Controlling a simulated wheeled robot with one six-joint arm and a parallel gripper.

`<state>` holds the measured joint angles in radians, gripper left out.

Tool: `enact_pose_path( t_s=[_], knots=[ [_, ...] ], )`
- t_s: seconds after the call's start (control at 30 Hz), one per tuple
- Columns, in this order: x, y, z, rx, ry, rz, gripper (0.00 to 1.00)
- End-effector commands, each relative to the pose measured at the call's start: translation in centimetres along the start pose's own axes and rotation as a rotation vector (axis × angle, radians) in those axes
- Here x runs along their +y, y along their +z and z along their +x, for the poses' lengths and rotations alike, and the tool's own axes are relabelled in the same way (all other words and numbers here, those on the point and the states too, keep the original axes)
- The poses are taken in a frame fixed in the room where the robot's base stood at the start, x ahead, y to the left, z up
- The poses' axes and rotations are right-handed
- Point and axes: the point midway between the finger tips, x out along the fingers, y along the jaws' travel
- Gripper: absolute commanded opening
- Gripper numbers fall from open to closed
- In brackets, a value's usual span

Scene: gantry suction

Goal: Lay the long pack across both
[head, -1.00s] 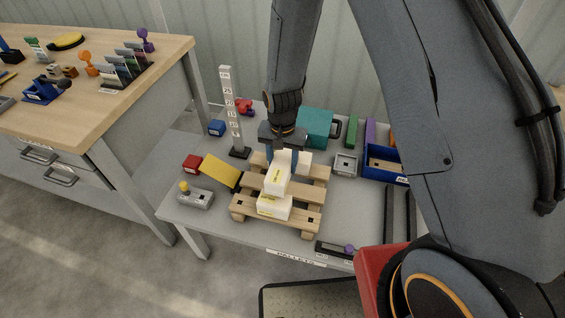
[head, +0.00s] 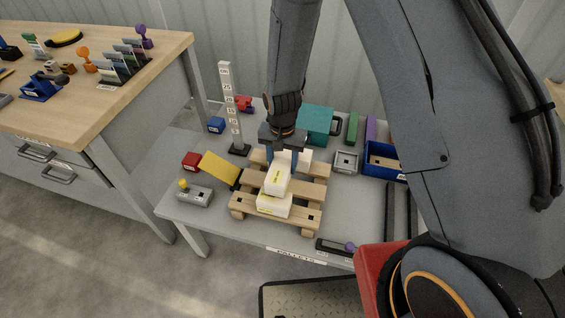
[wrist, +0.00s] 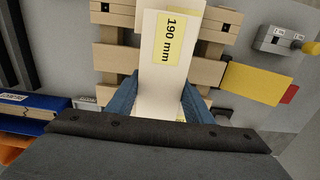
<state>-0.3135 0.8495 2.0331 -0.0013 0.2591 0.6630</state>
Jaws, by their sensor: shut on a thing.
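The long pack (head: 277,180) is white with a yellow label that reads 190 mm in the wrist view (wrist: 165,70). My gripper (head: 282,158) is shut on it near its back end, one finger on each side. The pack runs front to back above the wooden pallet (head: 312,202). A shorter white pack (head: 273,207) sits on the pallet's front part, under the long pack's front end. Another white pack (head: 305,157) shows at the back, partly hidden by my gripper. I cannot tell whether the long pack touches either one.
A yellow sloped piece (head: 220,168) and a grey box with a yellow knob (head: 194,194) are left of the pallet. A numbered post (head: 231,110) stands behind left. A blue bin (head: 384,160), a grey tray (head: 346,162) and a teal case (head: 315,124) are right and behind.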

Motion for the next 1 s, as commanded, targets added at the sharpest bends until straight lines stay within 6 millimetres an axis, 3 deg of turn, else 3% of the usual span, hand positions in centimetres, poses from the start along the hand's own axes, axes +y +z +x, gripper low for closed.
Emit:
enact_pose_path(
  t_s=[0.13,0.17,0.27,0.67,1.0],
  knots=[
    [0.0,0.0,0.3,0.001,-0.001,0.000,0.10],
    [-0.1,-0.1,0.3,0.001,-0.001,0.000,0.50],
    [0.0,0.0,0.3,0.001,-0.001,0.000,0.67],
    [0.0,-0.1,-0.2,0.001,-0.001,0.000,0.69],
    [-0.1,-0.1,-4.8,0.004,-0.003,0.000,0.69]
  ],
)
